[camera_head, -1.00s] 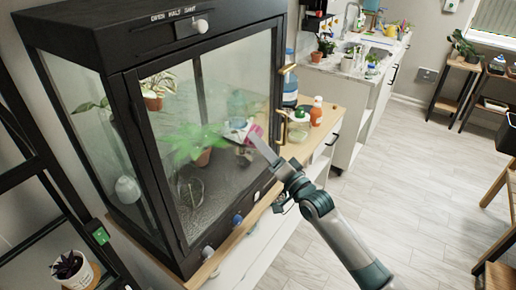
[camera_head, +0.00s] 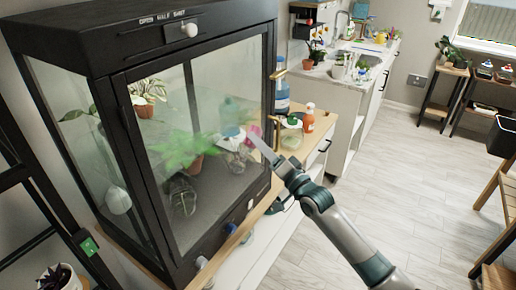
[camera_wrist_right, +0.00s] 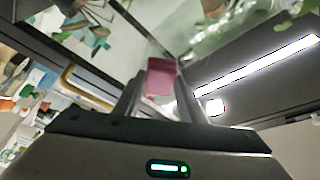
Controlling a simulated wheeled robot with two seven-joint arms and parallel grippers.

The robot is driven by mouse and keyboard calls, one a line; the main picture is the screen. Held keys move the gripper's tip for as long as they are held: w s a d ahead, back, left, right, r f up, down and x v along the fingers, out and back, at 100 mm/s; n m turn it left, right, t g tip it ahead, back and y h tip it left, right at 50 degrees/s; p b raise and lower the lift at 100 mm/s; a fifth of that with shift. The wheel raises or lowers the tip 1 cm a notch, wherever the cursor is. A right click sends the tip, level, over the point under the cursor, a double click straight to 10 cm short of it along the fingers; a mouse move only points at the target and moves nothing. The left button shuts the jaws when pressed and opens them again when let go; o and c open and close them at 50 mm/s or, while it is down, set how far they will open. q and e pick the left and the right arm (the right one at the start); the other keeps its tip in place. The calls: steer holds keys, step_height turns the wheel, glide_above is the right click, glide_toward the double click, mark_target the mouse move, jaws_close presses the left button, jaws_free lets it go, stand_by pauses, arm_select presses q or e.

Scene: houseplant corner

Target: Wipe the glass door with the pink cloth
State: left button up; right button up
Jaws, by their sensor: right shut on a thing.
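The glass door (camera_head: 218,85) is the front pane of a black-framed cabinet and looks shut. Its glass looks hazy, and the green plant behind it is blurred. My right gripper (camera_head: 262,146) is at the right part of the pane, near the brass handles. It is shut on the pink cloth (camera_head: 256,131), which is small and partly hidden by the fingers. In the right wrist view the pink cloth (camera_wrist_right: 160,78) sits between the fingertips, close to the glass. I cannot tell if it touches. My left gripper is not in view.
Brass handles (camera_head: 277,72) stand out at the door's right edge. A blue bottle (camera_head: 282,95), a jar (camera_head: 291,133) and an orange bottle (camera_head: 308,118) stand on the wooden top right of the cabinet. Knobs (camera_head: 230,228) line the cabinet's lower edge. The floor (camera_head: 420,185) at right is clear.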

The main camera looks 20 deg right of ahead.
steer(key=shift+w+d+b, duration=0.7)
steer(key=shift+w+d, duration=0.2)
steer(key=shift+d, duration=0.2)
steer(key=shift+s+d, duration=0.1)
steer(key=shift+s, duration=0.05)
steer(key=shift+s+d+p, duration=0.35)
steer(key=shift+s+d, duration=0.5)
steer(key=shift+s, duration=0.25)
steer(key=shift+s+d+p, duration=0.35)
steer(key=shift+s+d, duration=0.5)
steer(key=shift+s, duration=0.25)
steer(key=shift+s+d+p, duration=0.3)
steer(key=shift+s+d, duration=0.6)
steer(key=shift+s, duration=0.3)
